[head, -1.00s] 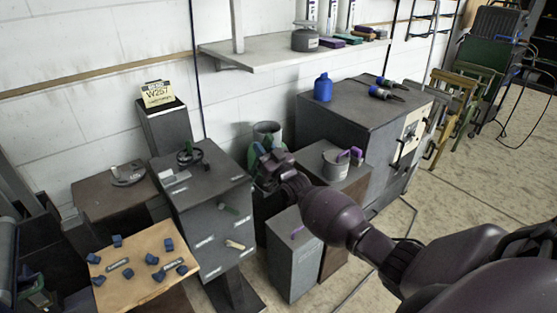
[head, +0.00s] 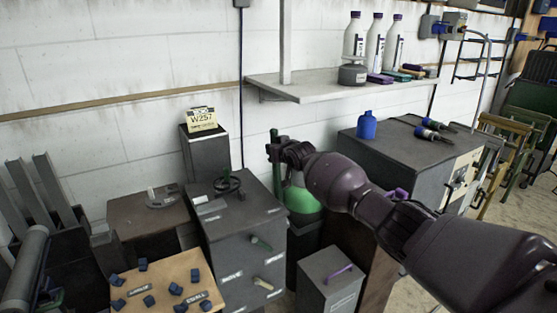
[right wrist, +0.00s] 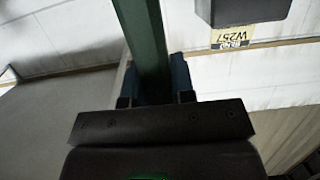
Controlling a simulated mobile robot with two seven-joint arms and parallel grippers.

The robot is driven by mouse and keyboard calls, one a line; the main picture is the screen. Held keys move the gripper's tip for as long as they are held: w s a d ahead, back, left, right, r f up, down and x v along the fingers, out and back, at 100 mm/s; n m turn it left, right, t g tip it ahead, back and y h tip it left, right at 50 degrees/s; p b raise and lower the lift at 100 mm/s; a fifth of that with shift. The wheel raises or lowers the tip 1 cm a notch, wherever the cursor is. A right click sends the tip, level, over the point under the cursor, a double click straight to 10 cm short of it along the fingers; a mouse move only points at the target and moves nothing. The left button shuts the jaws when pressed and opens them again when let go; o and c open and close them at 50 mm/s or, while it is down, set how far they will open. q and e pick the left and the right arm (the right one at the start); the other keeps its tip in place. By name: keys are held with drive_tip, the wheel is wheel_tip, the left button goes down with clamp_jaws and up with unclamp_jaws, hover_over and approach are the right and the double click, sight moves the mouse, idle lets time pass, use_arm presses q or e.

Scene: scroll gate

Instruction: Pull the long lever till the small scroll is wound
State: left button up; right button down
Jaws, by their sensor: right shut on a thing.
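A long green lever (right wrist: 145,40) runs up between the fingers of my right gripper (right wrist: 157,85) in the right wrist view. In the head view my right gripper (head: 280,152) is shut on this upright green bar, above a rounded green vessel behind the grey cabinet. The lever's lower end is hidden. I cannot make out which thing is the small scroll. My left gripper is not in view.
A grey cabinet (head: 236,232) with a handwheel (head: 228,184) and short handles stands left of my arm. A board (head: 160,278) with blue blocks is in front. A wall shelf (head: 345,86) with bottles and a dark cabinet (head: 385,155) stand behind and right.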

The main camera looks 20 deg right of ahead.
drive_tip(key=w+b, duration=0.1)
drive_tip(key=w+f+g+b, duration=0.1)
drive_tip(key=w, duration=0.1)
drive_tip(key=shift+w+a+b, duration=0.1)
drive_tip(key=shift+w+b, duration=0.1)
drive_tip(key=shift+b, duration=0.1)
drive_tip(key=shift+r, duration=0.2)
drive_tip(key=c, duration=1)
unclamp_jaws()
drive_tip(key=shift+w+f, duration=0.15)
drive_tip(key=shift+w, duration=0.05)
drive_tip(key=shift+o, duration=0.2)
drive_tip(key=shift+s, duration=0.15)
